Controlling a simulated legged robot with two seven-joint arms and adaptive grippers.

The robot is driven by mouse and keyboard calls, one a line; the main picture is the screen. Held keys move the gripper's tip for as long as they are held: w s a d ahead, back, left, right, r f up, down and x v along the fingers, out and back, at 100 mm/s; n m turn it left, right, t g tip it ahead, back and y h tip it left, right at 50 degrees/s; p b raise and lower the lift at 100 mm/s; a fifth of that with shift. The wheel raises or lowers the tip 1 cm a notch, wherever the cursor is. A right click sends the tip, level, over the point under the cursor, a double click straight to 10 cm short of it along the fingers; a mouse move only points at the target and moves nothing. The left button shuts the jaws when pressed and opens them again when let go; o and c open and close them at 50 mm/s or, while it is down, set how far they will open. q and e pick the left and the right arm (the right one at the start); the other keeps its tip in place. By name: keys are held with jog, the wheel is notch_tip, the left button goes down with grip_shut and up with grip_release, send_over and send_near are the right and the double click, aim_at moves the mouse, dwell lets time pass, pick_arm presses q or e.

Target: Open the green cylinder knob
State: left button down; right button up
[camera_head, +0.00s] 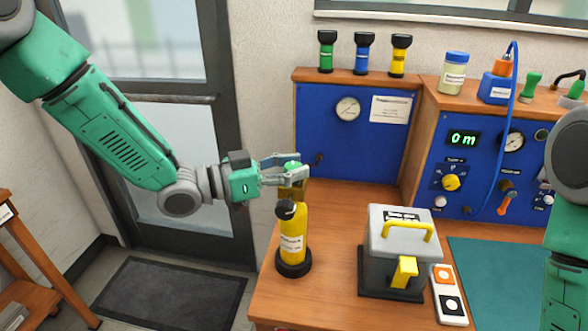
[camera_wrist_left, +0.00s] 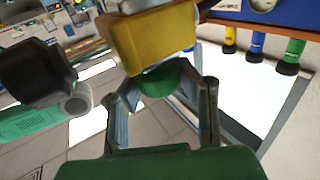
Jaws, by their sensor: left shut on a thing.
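A yellow cylinder (camera_head: 292,240) with a white label stands upright in a black base at the left edge of the bench. A brass-coloured valve block (camera_head: 291,190) sits on its top, with a black knob (camera_head: 286,209) at its front. My left gripper (camera_head: 292,170) is at the top of the valve, shut on the green knob (camera_head: 291,164). In the left wrist view the green knob (camera_wrist_left: 158,82) lies between the fingers, under the yellow-brown valve block (camera_wrist_left: 155,38); part of the knob is hidden. My right gripper is outside both views.
A grey box (camera_head: 393,235) with a yellow handle stands right of the cylinder, beside a two-button panel (camera_head: 449,294). Blue gauge panels (camera_head: 340,135) stand behind. A teal mat (camera_head: 495,275) covers the right bench.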

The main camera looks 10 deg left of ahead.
pick_arm(q)
jog(key=m+g+h, duration=0.1)
jog(key=m+g, duration=0.1)
jog(key=g, duration=0.1)
jog(key=m+g+h, duration=0.1)
jog(key=m+g, duration=0.1)
jog(key=g, duration=0.1)
jog(key=shift+f+m+g, duration=0.1)
jog(key=shift+m+g, duration=0.2)
jog(key=shift+m+g+b, duration=0.8)
jog(key=shift+m+g, duration=0.8)
jog(key=shift+g, duration=1.4)
jog(key=c, duration=1.1)
grip_release()
jog(key=shift+a, duration=0.15)
jog(key=v, duration=1.1)
jog(key=shift+w+a, duration=0.15)
jog(key=shift+a, duration=0.2)
jog(key=shift+d, duration=0.1)
